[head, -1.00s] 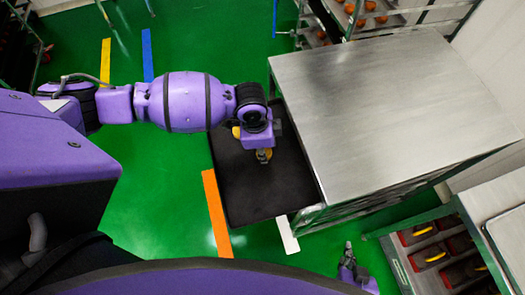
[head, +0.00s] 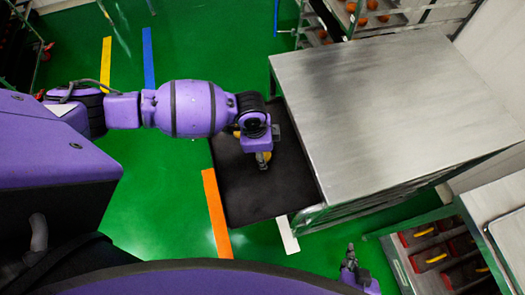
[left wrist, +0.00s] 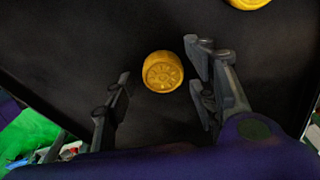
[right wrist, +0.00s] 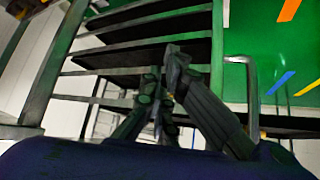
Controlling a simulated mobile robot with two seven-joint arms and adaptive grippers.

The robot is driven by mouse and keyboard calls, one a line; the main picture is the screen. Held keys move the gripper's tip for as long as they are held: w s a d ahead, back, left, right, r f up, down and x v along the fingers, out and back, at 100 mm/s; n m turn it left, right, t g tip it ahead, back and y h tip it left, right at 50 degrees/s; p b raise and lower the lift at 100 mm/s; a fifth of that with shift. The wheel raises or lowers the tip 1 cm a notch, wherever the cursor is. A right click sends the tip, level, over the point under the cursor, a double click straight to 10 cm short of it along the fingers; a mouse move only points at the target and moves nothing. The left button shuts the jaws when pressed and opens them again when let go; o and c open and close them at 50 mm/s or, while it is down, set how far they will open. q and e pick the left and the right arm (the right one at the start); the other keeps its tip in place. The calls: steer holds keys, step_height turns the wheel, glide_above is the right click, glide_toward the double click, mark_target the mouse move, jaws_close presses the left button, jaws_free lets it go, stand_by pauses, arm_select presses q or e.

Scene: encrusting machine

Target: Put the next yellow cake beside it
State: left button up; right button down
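A round yellow cake (left wrist: 163,72) with a patterned face is between the spread fingers of my left gripper (left wrist: 158,62), above the black tray (left wrist: 80,40). The fingers show gaps on both sides of it. A second yellow cake (left wrist: 247,3) is cut off at the top right of the left wrist view. In the head view my left gripper (head: 263,162) is over the black tray (head: 240,195), its arm hiding part of it. My right gripper (right wrist: 160,75) has its fingers together with nothing visible between them; it shows at the lower right in the head view (head: 349,250).
A steel-topped table (head: 390,110) stands right of the black tray. A rack (head: 440,250) with dark trays holding red and yellow items is at lower right. Another rack (head: 375,18) with orange items is at the back. Green floor lies open to the left.

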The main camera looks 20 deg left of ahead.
arm_select(q)
step_height(320, 180, up, 12)
steer(key=a+p, duration=0.1)
steer(key=shift+s+a+r, duration=0.15)
steer(key=shift+s, duration=0.1)
stand_by(0.5)
